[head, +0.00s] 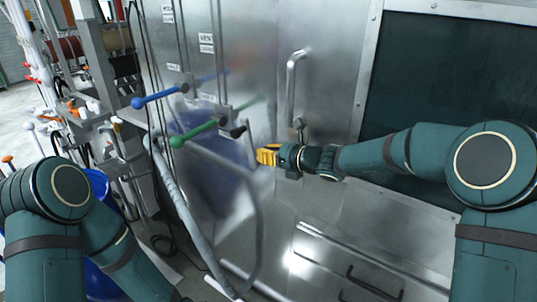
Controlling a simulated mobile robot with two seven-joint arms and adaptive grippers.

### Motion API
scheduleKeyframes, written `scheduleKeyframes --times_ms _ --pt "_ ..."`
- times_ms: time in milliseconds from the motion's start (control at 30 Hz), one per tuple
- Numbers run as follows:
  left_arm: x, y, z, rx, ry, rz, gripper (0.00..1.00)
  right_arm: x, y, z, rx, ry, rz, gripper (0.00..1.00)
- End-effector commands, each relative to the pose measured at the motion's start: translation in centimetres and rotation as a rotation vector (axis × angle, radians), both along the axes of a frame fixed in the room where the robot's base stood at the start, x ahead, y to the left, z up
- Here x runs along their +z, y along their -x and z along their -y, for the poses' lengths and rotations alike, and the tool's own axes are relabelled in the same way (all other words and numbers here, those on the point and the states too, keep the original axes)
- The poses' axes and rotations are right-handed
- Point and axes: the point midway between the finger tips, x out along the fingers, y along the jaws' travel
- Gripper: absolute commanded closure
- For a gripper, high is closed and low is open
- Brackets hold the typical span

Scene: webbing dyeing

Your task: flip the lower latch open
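My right gripper (267,155), with yellow fingers, reaches in from the right in front of the steel cabinet front (330,60). Its fingers point left, and I cannot tell whether they are apart or together. A small metal fitting (298,123), possibly the lower latch, sits below the upright door handle (291,85), just above my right wrist. I cannot make out whether it is flipped open or shut, and no contact with it is clear. My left arm shows at the lower left, but its gripper is out of view.
A blue-knobbed lever (160,96) and a green-knobbed lever (198,131) stick out left of my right gripper. A grey bent pipe (175,190) runs down below them. A dark window (450,90) is behind my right arm. A blue drum (98,184) stands behind my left arm.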

Motion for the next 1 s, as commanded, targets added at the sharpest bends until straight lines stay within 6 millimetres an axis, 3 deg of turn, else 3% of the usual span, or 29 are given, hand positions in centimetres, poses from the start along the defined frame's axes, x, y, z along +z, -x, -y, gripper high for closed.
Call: scheduleKeyframes --times_ms 467,1000 --pt "0.0 0.0 0.0 0.0 0.0 0.001 0.53 0.2 0.4 0.6 -0.002 0.0 -0.001 1.0" --pt "0.0 0.0 0.0 0.0 0.0 0.0 0.53 2.4 6.3 7.9 -0.002 0.0 0.001 1.0"
